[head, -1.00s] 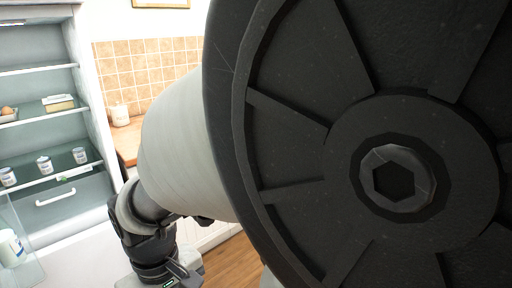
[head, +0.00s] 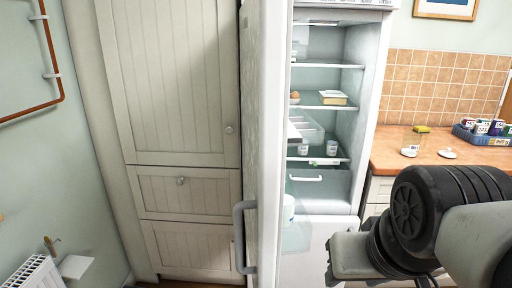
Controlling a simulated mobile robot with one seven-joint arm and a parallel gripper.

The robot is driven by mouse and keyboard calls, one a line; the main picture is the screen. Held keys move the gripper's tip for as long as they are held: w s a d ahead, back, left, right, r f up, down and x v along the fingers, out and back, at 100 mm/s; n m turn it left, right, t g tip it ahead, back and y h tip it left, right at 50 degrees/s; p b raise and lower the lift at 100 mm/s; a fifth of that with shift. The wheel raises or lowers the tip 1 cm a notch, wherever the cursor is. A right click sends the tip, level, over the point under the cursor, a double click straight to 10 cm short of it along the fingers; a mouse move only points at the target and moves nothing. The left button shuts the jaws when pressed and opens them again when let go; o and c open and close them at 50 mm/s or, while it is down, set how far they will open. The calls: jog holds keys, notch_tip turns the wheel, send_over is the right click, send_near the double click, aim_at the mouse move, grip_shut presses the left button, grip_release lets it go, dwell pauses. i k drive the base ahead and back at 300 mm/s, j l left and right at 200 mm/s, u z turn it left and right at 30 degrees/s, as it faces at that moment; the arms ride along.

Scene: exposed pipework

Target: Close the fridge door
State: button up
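The white fridge door (head: 268,120) stands open and shows nearly edge-on in the middle of the head view. Its grey vertical handle (head: 239,236) is on the left side of the door, low down. The open fridge (head: 368,120) is just right of the door, with its lit interior showing. My arm comes in from the lower right, in front of the counter. Its end, with my gripper (head: 384,281), is at the bottom edge, right of the door and apart from the handle. The fingers are mostly cut off, so their opening cannot be seen.
A cream panelled cupboard (head: 175,90) stands left of the door. A white radiator (head: 35,273) and a copper pipe (head: 60,70) are on the left wall.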

aim_at(266, 27)
jog(key=i+j, duration=0.1)
jog(key=j, duration=0.25)
jog(key=i+j, duration=0.1)
jog(key=j, duration=0.2)
jog(key=i+j, duration=0.1)
jog(key=j, duration=0.25)
jog(key=j+z, duration=0.1)
jog(key=j, duration=0.6)
